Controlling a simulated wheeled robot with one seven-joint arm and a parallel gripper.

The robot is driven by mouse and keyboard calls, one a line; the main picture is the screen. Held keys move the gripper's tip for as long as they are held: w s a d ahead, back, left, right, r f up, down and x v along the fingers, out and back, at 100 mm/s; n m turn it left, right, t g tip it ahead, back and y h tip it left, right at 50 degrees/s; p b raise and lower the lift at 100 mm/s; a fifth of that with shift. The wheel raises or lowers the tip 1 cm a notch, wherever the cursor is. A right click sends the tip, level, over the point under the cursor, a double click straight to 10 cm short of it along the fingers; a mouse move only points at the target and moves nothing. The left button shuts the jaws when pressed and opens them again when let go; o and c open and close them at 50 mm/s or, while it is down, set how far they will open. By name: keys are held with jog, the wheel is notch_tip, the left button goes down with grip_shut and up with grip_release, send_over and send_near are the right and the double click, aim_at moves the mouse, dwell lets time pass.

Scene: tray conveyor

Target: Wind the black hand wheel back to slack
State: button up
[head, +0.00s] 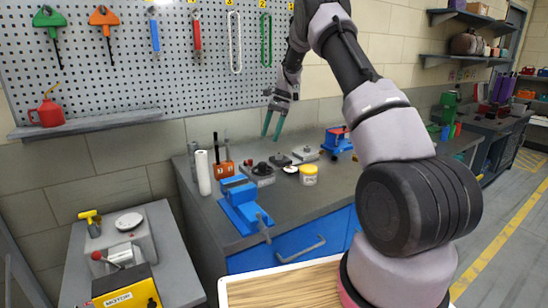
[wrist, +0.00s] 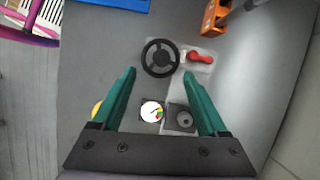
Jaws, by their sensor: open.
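The black hand wheel (wrist: 160,58) shows in the wrist view as a spoked ring on a light grey plate, with a red lever (wrist: 198,57) just to its right. In the head view the wheel (head: 262,168) is small and dark on the bench. A round white dial (wrist: 151,112) with coloured marks and a dark block with a round knob (wrist: 183,117) lie on the near side of the wheel in the wrist view. My gripper (wrist: 159,72) is open and empty. Its teal fingers frame the wheel's near side in that view. In the head view my gripper (head: 272,124) hangs well above the bench, apart from the wheel.
A blue vise (head: 240,198), an orange tool block (head: 224,168) and a white roll (head: 203,172) stand left of the wheel. A yellow-labelled jar (head: 308,175) stands to its right. A pegboard (head: 180,60) with hanging tools is behind.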

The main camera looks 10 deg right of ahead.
aim_at(263, 163)
jog(key=x, duration=0.8)
jog(key=w+d+x, duration=0.1)
jog(key=x, duration=0.2)
jog(key=shift+a+f, duration=0.1)
jog(key=shift+f, duration=0.55)
grip_shut()
